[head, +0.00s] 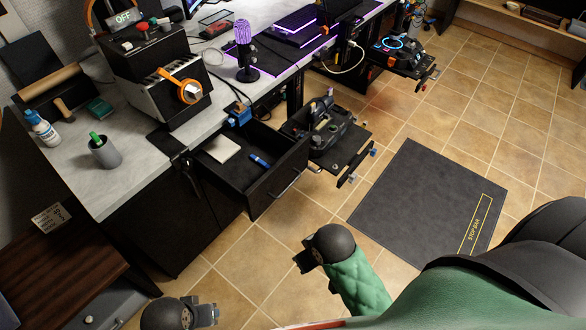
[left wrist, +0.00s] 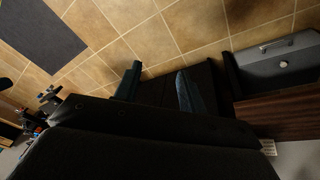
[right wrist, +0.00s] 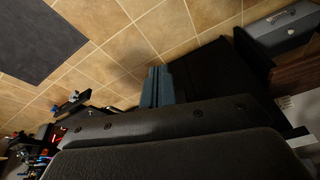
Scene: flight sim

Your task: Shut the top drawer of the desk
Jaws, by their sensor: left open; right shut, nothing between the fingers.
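The desk's black top drawer (head: 268,192) is pulled out in the head view, with its metal handle (head: 290,183) on the front. A pale notepad (head: 222,149) and a small blue item (head: 260,161) lie inside. My right gripper (head: 304,262) is shut and empty, apart from the drawer front and nearer to me in the picture. Its closed fingers also show in the right wrist view (right wrist: 157,87). My left gripper (head: 212,315) is low at the bottom edge; the left wrist view shows its fingers (left wrist: 158,90) open, with dark surface behind them. Neither gripper touches the drawer.
The grey desk top (head: 150,165) carries a microphone (head: 244,55) and several devices. A control-stick unit (head: 325,135) sits right beside the drawer. A brown cabinet (head: 70,265) stands at lower left. A dark floor mat (head: 425,195) lies at right; tiled floor between is clear.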

